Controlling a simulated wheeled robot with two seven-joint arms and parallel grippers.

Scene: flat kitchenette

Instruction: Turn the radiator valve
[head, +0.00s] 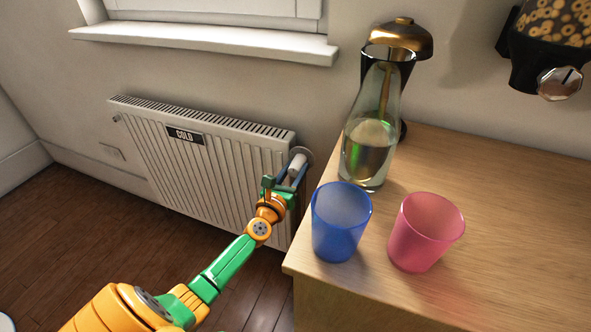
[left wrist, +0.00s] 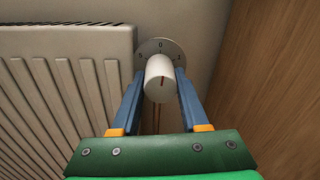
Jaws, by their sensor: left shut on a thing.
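The radiator valve is a white cylindrical knob (left wrist: 160,80) with a red mark on its face, in front of a round grey dial plate (left wrist: 161,48) with markings. It also shows in the head view (head: 298,163) at the radiator's right end. My left gripper (left wrist: 160,88) is shut on the knob, one blue finger on each side. In the head view the gripper (head: 293,176) reaches the knob from below. The white radiator (head: 200,165) carries a black sign (head: 185,136) reading COLD. My right gripper is not in view.
A wooden counter (head: 510,200) stands close to the right of the valve. On it are a blue cup (head: 340,225), a pink cup (head: 425,232), a glass carafe (head: 368,150) and a black and brass item (head: 403,42). A cereal dispenser (head: 548,50) hangs above.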

